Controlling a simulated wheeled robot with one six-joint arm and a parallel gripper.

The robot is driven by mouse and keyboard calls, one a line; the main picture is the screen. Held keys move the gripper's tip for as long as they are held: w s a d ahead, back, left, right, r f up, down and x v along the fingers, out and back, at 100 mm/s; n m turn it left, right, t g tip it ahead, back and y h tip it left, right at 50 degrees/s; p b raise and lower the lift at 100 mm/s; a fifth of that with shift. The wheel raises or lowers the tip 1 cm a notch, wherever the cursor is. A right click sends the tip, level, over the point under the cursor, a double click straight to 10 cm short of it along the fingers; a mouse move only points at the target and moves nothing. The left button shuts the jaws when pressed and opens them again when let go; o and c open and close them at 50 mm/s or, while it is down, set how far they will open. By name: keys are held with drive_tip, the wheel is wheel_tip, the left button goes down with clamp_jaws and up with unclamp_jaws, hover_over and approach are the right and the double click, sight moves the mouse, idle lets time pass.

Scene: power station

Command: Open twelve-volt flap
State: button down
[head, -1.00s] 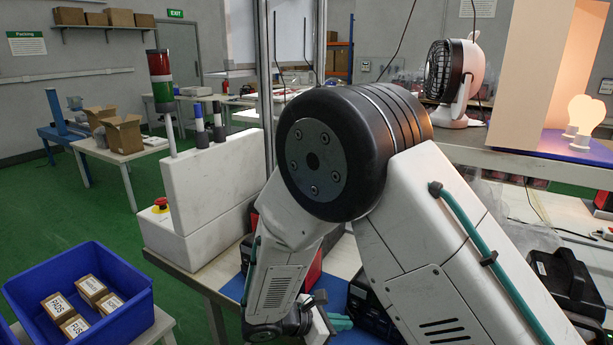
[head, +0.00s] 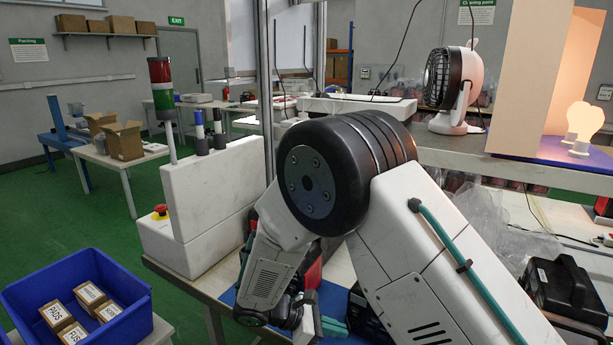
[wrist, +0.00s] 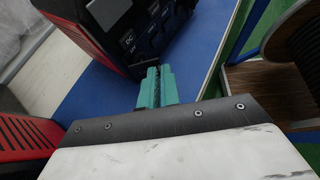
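A red and black power station (wrist: 125,32) stands on the blue mat (wrist: 95,93) in the wrist view. Its dark front panel, with several small covers and white markings, one looking like "DC" (wrist: 127,39), faces right and toward my gripper. I cannot tell which cover is the twelve-volt flap; none is clearly raised. My gripper (wrist: 157,86) has teal fingers close together with nothing visible between them. The fingertips are just in front of the panel's lower edge; contact is unclear. In the head view my arm hides most of the station, and the gripper (head: 331,326) shows only in part.
Another red and black case (wrist: 25,135) is at the wrist view's left edge. A dark round object on brown wood (wrist: 262,90) is at right. In the head view, a white block-like stand (head: 215,180) is left of my arm, and a black case (head: 563,288) is at right.

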drive_tip(key=shift+w+a+m+g, duration=0.1)
drive_tip(key=shift+a+m+g, duration=0.05)
drive_tip(key=shift+m+g, duration=0.55)
drive_tip(key=shift+f, duration=0.1)
drive_tip(key=shift+w+a+m+g, duration=0.15)
drive_tip(key=shift+w+m+g, duration=0.05)
drive_tip(key=shift+m+g, duration=0.45)
drive_tip(key=shift+w+a+m+g, duration=0.15)
drive_tip(key=shift+w+m+g, duration=0.05)
drive_tip(key=shift+m+g, duration=0.4)
drive_tip(key=c, duration=1.7)
unclamp_jaws()
drive_tip(key=shift+a, duration=0.1)
drive_tip(key=s+a+r, duration=0.1)
drive_tip(key=s+r, duration=0.1)
drive_tip(key=s+a+r, duration=0.1)
drive_tip(key=s, duration=0.1)
drive_tip(key=shift+a+r, duration=0.1)
drive_tip(key=shift+a, duration=0.25)
